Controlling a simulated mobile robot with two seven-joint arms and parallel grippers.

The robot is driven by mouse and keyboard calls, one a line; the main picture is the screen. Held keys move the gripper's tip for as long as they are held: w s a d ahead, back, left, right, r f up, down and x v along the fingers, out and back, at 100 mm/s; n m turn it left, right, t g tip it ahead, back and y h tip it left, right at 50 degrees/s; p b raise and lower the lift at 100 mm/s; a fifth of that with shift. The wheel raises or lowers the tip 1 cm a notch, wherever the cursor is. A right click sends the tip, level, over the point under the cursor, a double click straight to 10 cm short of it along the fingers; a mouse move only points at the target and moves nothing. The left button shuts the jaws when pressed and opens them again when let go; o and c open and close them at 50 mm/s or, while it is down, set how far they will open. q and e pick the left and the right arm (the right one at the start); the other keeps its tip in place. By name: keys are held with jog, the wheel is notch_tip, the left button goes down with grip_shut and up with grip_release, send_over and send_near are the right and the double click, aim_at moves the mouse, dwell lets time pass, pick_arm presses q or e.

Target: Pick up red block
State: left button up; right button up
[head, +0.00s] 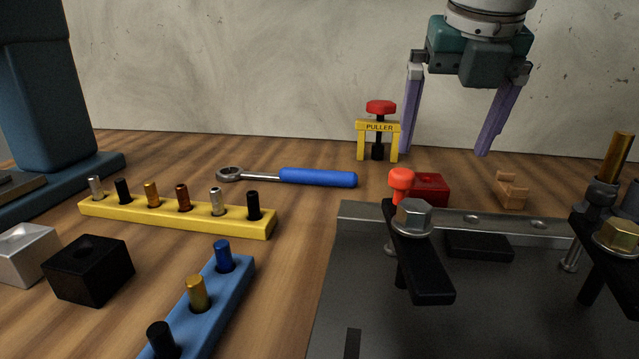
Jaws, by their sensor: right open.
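The red block (431,188) sits on the wooden table just behind the grey metal plate, right of centre. A clamp with a red knob (401,179) stands in front of its left side and partly hides it. My right gripper (443,153) comes down from the top right, with its two purple fingers spread wide and nothing between them. It hangs above and behind the red block, apart from it. My left gripper is not in view.
A yellow puller (364,142) stands behind the block, near the left finger. An orange-brown bracket (511,190) lies to the right. A blue-handled ratchet (318,177), a yellow bit rail (150,217) and a blue rail (213,300) lie left. Clamps with bolts rise from the metal plate (350,270).

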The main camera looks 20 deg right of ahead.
aim_at(426, 180)
jog(key=shift+x, duration=1.1)
jog(key=x, duration=0.3)
jog(key=a+x, duration=0.1)
jog(key=x, duration=0.1)
jog(key=shift+w+f, duration=0.1)
jog(key=shift+f, duration=0.2)
jog(key=shift+r, duration=0.1)
grip_shut()
